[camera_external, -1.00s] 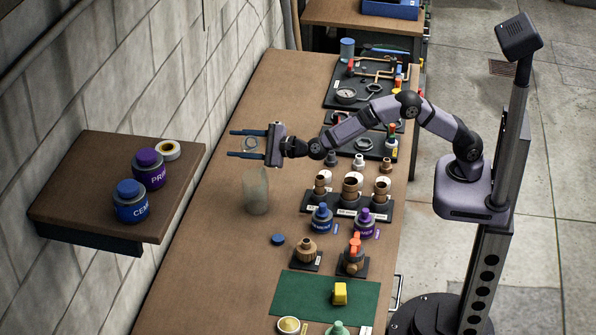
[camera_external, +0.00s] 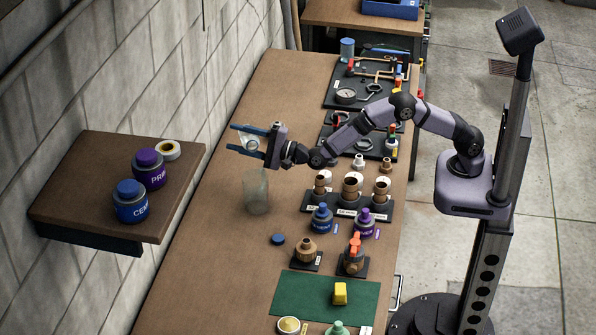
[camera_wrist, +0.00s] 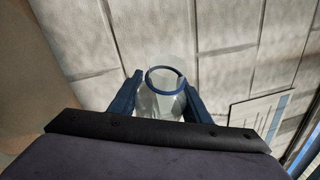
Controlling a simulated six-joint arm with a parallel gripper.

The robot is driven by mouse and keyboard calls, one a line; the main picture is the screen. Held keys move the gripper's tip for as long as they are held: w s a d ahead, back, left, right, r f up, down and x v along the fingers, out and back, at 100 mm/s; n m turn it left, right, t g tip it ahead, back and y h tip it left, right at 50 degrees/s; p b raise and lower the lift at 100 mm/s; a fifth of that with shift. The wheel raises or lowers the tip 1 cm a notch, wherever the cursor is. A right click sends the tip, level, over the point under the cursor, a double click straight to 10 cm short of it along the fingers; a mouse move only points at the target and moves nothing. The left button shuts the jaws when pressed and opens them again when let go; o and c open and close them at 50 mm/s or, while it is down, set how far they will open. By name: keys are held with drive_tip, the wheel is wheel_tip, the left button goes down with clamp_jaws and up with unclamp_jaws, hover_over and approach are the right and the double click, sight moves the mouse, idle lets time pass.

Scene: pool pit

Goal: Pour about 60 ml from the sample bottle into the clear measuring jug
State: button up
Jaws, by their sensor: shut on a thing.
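My gripper (camera_external: 233,138) is shut on a clear sample bottle (camera_external: 249,141), held in the air above the bench near the wall. In the wrist view the bottle (camera_wrist: 163,103) sits between my two blue fingers, with a blue ring around its mouth. The bottle looks tilted; its liquid level is too faint to tell. The clear measuring jug (camera_external: 256,192) stands upright on the bench, below the bottle and slightly nearer the camera. I cannot make out any liquid in the jug.
A blue cap (camera_external: 278,239) lies on the bench in front of the jug. Racks of fittings (camera_external: 346,209) and blue and purple containers stand to its right. A wall shelf (camera_external: 80,195) with cans is at the left. The bench left of the jug is clear.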

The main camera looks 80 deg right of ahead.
drive_tip(key=shift+s+a+r+n+b, duration=0.1)
drive_tip(key=shift+a+r+n+b, duration=0.15)
drive_tip(key=shift+n+b, duration=0.1)
drive_tip(key=shift+r+n+t+b, duration=0.5)
drive_tip(key=shift+n+b, duration=0.35)
drive_tip(key=shift+b, duration=0.4)
drive_tip(key=shift+d+y, duration=0.1)
drive_tip(key=shift+y, duration=0.3)
drive_tip(key=shift+w+d+r, duration=0.1)
drive_tip(key=shift+w+d, duration=0.4)
drive_tip(key=shift+d, duration=0.05)
drive_tip(key=shift+b, duration=0.35)
drive_tip(key=shift+r+n+b, duration=0.3)
drive_tip(key=shift+n+b, duration=0.2)
drive_tip(key=shift+n, duration=0.2)
